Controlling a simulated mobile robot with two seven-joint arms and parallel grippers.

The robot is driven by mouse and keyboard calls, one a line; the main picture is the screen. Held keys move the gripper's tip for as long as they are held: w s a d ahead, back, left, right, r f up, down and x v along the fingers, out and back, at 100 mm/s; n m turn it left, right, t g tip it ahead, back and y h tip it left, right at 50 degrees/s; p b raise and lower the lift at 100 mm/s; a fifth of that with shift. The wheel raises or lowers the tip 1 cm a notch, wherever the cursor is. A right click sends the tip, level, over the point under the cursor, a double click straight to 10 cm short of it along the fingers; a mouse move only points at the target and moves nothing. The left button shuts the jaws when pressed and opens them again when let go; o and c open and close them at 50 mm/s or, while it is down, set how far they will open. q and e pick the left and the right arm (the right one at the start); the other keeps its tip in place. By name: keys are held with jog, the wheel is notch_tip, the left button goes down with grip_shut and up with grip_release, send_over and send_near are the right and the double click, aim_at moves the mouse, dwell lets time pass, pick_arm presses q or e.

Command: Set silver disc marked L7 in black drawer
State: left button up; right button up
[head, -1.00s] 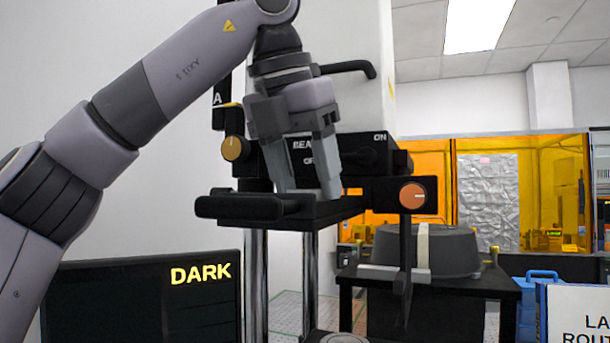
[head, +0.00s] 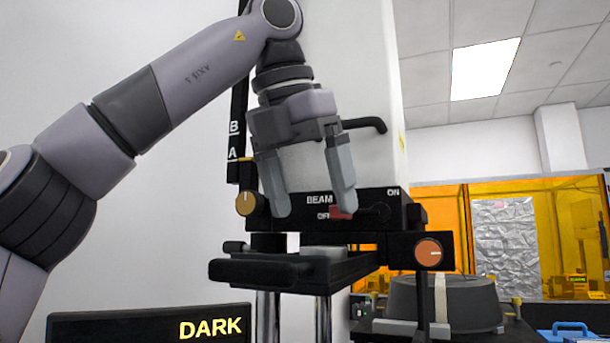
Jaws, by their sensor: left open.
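The black drawer (head: 265,272) sticks out at the front of the tall white instrument, below its black control panel. A low silver-grey piece (head: 325,251) shows at the back of the drawer, seen nearly edge-on; it looks like the silver disc, but no L7 mark is readable. My left gripper (head: 316,208) is open and empty, pointing down above the drawer and in front of the panel. Its fingertips are apart from the silver piece. My right gripper is not in view.
The panel (head: 377,202) has a red lever by OFF. An orange-faced knob (head: 429,253) sits right of the drawer, a yellow one (head: 245,204) to its left. A screen (head: 120,328) reads DARK. A dark grey round tub (head: 440,300) stands at the right.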

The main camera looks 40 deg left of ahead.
pick_arm(q)
jog(key=shift+v, duration=0.95)
